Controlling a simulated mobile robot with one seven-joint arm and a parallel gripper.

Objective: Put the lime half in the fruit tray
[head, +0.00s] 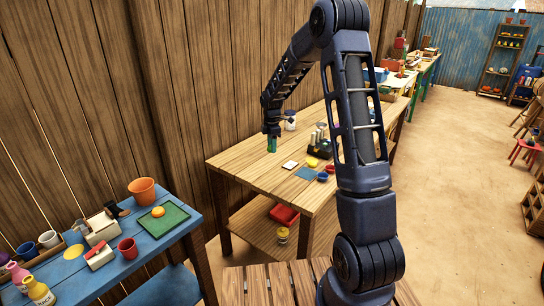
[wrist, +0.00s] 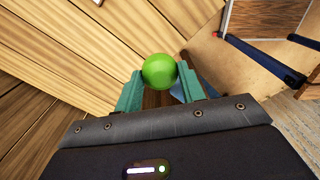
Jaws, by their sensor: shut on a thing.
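The lime half (wrist: 159,71) shows as a smooth bright green dome between the teal fingers of my gripper (wrist: 160,86) in the wrist view. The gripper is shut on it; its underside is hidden. In the head view my gripper (head: 272,145) is over the back left part of the wooden table (head: 240,160), and the lime half cannot be told from the fingers. The likely fruit tray is a flat green tray (head: 178,218) on the blue table (head: 150,254) at the lower left. An orange fruit (head: 158,211) lies on it. My gripper is well apart from this tray.
An orange pot (head: 143,190) stands behind the tray, and a red cup (head: 128,247) stands to its left. Bottles and cups fill the blue table's left end. A blue mat (head: 306,173) and small cups lie on the wooden table. A plank wall runs behind both tables.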

